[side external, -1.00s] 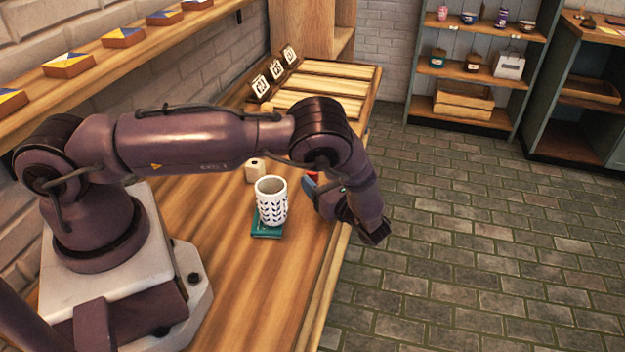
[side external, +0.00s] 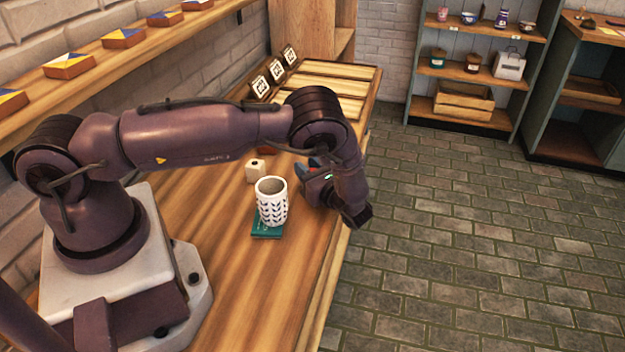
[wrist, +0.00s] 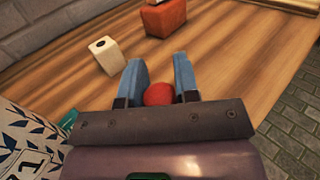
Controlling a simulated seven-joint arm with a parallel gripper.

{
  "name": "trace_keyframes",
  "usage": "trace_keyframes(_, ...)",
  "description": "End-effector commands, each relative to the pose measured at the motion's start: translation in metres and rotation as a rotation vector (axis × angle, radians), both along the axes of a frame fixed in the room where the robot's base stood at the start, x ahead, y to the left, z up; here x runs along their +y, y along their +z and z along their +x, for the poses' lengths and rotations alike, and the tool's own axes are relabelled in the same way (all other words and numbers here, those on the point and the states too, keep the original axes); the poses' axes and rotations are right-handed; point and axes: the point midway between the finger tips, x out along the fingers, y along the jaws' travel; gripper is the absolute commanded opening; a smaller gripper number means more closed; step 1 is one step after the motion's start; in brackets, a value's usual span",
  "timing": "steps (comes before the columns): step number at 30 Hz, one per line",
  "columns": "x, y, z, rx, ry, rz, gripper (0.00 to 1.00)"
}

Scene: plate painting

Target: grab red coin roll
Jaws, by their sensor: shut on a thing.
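The red coin roll (wrist: 159,94) shows in the wrist view as a rounded red end between the two blue fingers of my gripper (wrist: 158,68). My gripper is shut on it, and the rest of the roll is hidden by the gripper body. In the side view my gripper (side external: 310,168) is over the right part of the wooden counter, behind and to the right of the white cup.
A patterned white cup (side external: 271,201) stands on a teal book (side external: 266,232) close to my gripper. A cream block (side external: 255,170) with a dark hole stands left of it. An orange-red block (wrist: 165,18) lies farther along the counter (side external: 250,290). The counter's front is bare.

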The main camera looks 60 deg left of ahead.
Motion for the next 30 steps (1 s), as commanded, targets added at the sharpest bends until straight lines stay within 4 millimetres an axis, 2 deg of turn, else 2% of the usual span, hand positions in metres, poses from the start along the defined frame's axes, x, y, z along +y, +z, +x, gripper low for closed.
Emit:
trace_keyframes(8,0.0,0.004,0.0,-0.001,0.0,0.001,0.0)
trace_keyframes(11,0.0,0.012,0.001,-0.002,-0.001,0.001,0.0)
trace_keyframes(15,-0.001,0.036,0.0,-0.003,-0.001,0.0,0.0)
trace_keyframes(24,-0.017,0.091,-0.047,-0.001,-0.001,-0.001,0.0)
trace_keyframes(30,-0.028,0.107,-0.082,0.001,-0.001,0.0,0.0)
